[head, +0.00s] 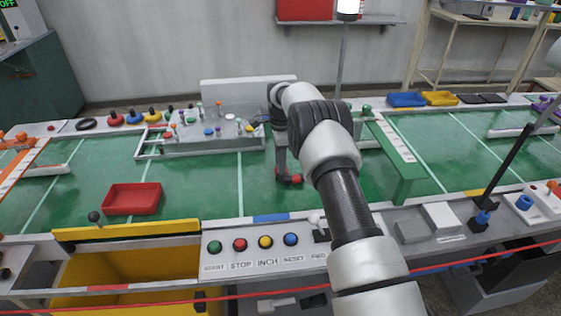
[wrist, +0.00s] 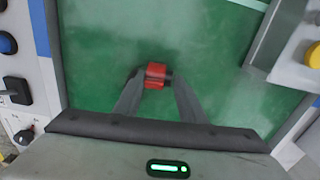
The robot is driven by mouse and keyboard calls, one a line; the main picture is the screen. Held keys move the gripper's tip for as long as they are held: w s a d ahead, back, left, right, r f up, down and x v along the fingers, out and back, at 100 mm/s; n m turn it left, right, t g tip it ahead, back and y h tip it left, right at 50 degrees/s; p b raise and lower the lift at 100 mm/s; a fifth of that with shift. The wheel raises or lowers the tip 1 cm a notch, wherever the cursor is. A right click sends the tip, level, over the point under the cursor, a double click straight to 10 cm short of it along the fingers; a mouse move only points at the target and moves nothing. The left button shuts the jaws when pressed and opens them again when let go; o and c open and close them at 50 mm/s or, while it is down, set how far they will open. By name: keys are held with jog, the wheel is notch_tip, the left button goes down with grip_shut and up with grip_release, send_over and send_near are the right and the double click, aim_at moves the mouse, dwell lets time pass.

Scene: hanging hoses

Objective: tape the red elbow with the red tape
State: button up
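My gripper (head: 288,178) reaches down over the green belt, left of my forearm in the head view. In the wrist view my gripper (wrist: 154,77) has its two dark fingertips closed on the sides of a small red piece (wrist: 155,72). The red piece (head: 296,179) also shows at the fingertips in the head view, partly covered by the fingers. I cannot tell whether it is the red elbow or the red tape. A red, round, roll-like thing (head: 116,119) stands at the back left, beside similar blue and yellow ones.
A red tray (head: 132,199) lies on the left of the belt (head: 215,190). A grey fixture with several coloured pegs (head: 205,140) stands behind. A green raised bar (head: 398,160) is right of my arm. Buttons (head: 240,245) line the front edge. A red line crosses the foreground.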

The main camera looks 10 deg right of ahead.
notch_tip(320, 180, up, 17)
jog(key=p, duration=0.2)
jog(key=shift+r, duration=0.2)
jog(key=shift+s+d, duration=0.1)
jog(key=shift+d+f, duration=0.1)
jog(key=c, duration=0.6)
jog(key=shift+d+f+n, duration=0.2)
jog(key=shift+d+n, duration=0.05)
jog(key=shift+n, duration=0.15)
jog(key=shift+c, duration=1.4)
jog(key=f+n, duration=0.1)
jog(key=n, duration=0.1)
jog(key=d+f+n+t, duration=0.1)
jog(key=n, duration=0.2)
jog(key=d+f+n+t, duration=0.1)
jog(key=f+n, duration=0.1)
jog(key=shift+w+d+n+h+p, duration=0.2)
jog(key=shift+d+n+h+p, duration=0.1)
jog(key=shift+p, duration=0.1)
grip_shut()
jog(key=shift+s+a+f+n+t+b, duration=0.25)
jog(key=shift+a+f+n+t+b, duration=0.3)
jog(key=shift+f+n, duration=0.9)
jog(key=shift+s+a+f+n+t+b, duration=0.25)
jog(key=shift+a+f+n+b, duration=0.4)
jog(key=shift+f+n, duration=0.8)
jog(key=shift+s+a+f+n+t+b, duration=0.3)
jog(key=shift+f+n+b, duration=0.5)
jog(key=shift+f+n, duration=0.65)
